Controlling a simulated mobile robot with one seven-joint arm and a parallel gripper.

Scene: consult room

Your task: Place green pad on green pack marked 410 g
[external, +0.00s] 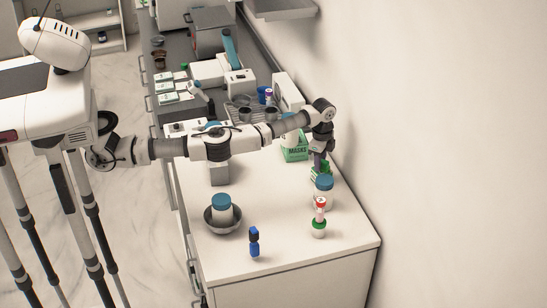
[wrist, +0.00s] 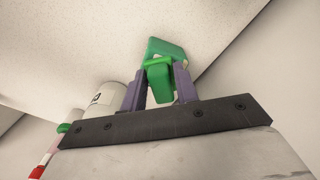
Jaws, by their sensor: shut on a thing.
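My gripper (wrist: 158,88) has its two purple fingers closed on the green pad (wrist: 159,80), which sits between them in the wrist view. A second, lighter green block (wrist: 166,48), apparently the green pack, shows just beyond the pad on the counter. I cannot read a 410 g mark on it, and I cannot tell whether pad and pack touch. In the external view my gripper (external: 319,165) points down near the wall side of the counter, behind the blue-lidded white jar. Green shows at its fingertips, partly hidden by the jar.
The blue-lidded jar (external: 323,189) stands close in front of my gripper. A red-capped tube (external: 320,208) is nearer the front. A green MASKS box (external: 294,151) is left of the gripper.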

